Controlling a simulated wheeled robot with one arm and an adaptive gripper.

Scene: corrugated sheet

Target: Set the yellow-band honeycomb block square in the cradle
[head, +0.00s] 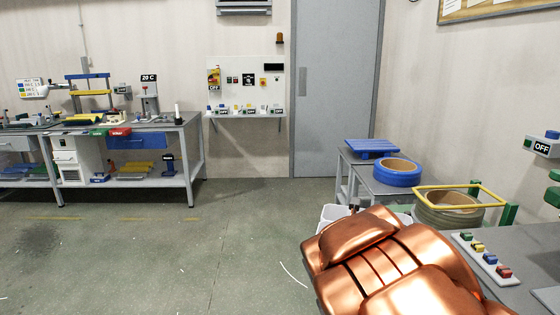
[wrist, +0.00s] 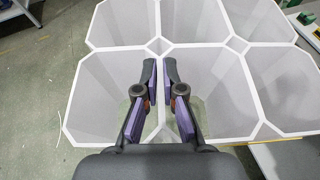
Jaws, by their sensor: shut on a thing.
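In the wrist view a white honeycomb block (wrist: 192,45) with several large open cells fills most of the picture. My gripper (wrist: 160,88) is shut on one of its thin cell walls, with one purple-padded finger on each side. The floor shows faintly through the cells. I cannot make out a yellow band on the block. In the head view my copper arm covers the lower right and hides my gripper. White cell-like edges (head: 331,214) show just left of the arm and may be part of the block. I cannot identify the cradle for sure in either view.
A grey side table (head: 377,182) carries a blue slatted piece (head: 372,147) and a blue roll (head: 397,173). A strip of coloured blocks (head: 486,258) is at right. A cluttered workbench (head: 187,127) stands left. The middle floor is clear.

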